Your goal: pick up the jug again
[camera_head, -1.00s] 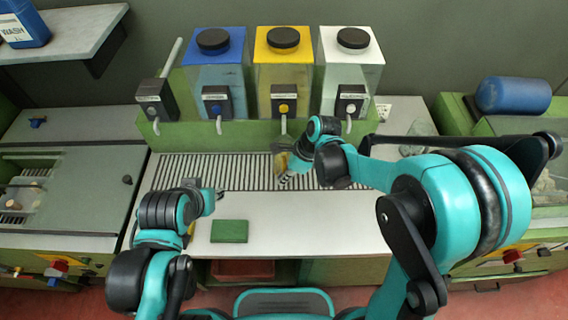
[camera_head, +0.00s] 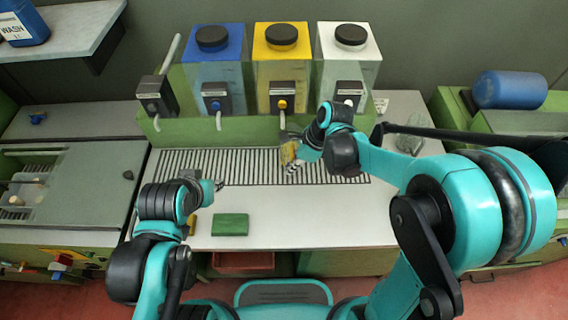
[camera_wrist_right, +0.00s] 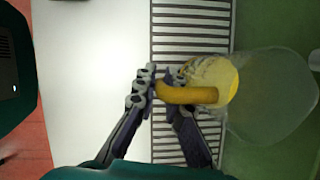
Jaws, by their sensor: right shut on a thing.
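The jug (camera_head: 288,153) shows as a small yellow shape over the slatted drain grille, below the yellow-topped tank. In the right wrist view its yellow handle (camera_wrist_right: 192,95) points at my fingers, and its clear round body (camera_wrist_right: 270,97) lies to the right. My right gripper (camera_head: 294,168) is shut on the handle, which sits between its fingertips (camera_wrist_right: 163,84). Whether the jug touches the grille is unclear. My left gripper (camera_head: 217,186) is over the left part of the worktop, away from the jug; its fingers are too small to read.
Blue (camera_head: 218,72), yellow (camera_head: 281,70) and white-topped (camera_head: 348,72) tanks with taps stand behind the grille (camera_head: 230,168). A green block (camera_head: 230,224) lies on the white worktop (camera_head: 320,218). The worktop right of the block is clear.

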